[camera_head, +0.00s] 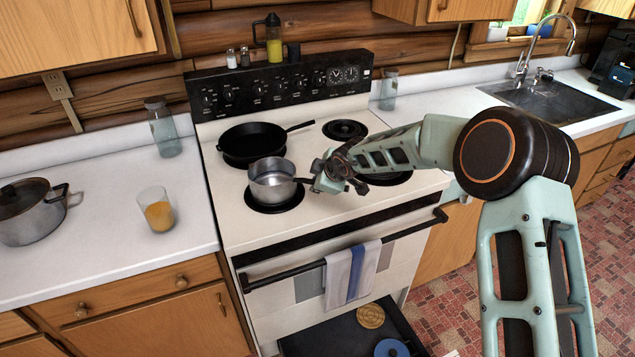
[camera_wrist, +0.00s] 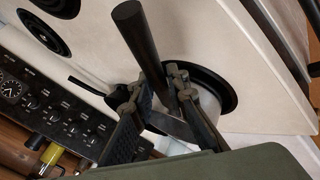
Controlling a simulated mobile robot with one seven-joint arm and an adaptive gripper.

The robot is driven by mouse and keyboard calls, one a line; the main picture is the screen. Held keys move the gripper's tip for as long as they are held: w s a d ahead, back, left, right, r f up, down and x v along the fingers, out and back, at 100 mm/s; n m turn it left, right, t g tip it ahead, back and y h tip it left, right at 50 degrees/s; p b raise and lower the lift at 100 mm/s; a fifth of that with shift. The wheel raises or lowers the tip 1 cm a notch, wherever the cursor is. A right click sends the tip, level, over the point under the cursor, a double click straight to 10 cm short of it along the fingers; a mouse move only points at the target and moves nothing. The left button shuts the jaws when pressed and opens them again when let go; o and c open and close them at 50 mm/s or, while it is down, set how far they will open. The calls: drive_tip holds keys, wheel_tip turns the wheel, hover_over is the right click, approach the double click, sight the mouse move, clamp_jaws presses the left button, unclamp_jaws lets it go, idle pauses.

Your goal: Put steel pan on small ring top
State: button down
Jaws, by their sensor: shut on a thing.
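The steel pan (camera_head: 272,185) is a small, deep silver saucepan with a dark handle. It sits upright on the front left ring (camera_head: 250,200) of the white stove, or very close above it. My gripper (camera_head: 325,180) is at the pan's right side, shut on its handle. In the wrist view the black handle (camera_wrist: 135,35) sticks up between the fingers (camera_wrist: 155,95), and a pale strip of the pan (camera_wrist: 208,104) shows behind them. The back right ring (camera_head: 345,130) is bare and looks small. The front right ring (camera_head: 396,179) is partly hidden by my arm.
A black skillet (camera_head: 253,139) covers the back left ring, close behind the steel pan. The control panel (camera_head: 280,88) rises at the back. A glass of orange drink (camera_head: 157,212) and a lidded pot (camera_head: 32,215) stand on the left counter. The drawer (camera_head: 325,340) below is open.

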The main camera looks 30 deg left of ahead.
drive_tip(key=c, duration=1.9)
unclamp_jaws()
drive_tip(key=shift+d+r, duration=0.1)
drive_tip(key=v, duration=1.1)
drive_tip(key=shift+s+d+r, duration=0.2)
drive_tip(key=shift+s+r, duration=0.05)
drive_tip(key=shift+w, duration=0.1)
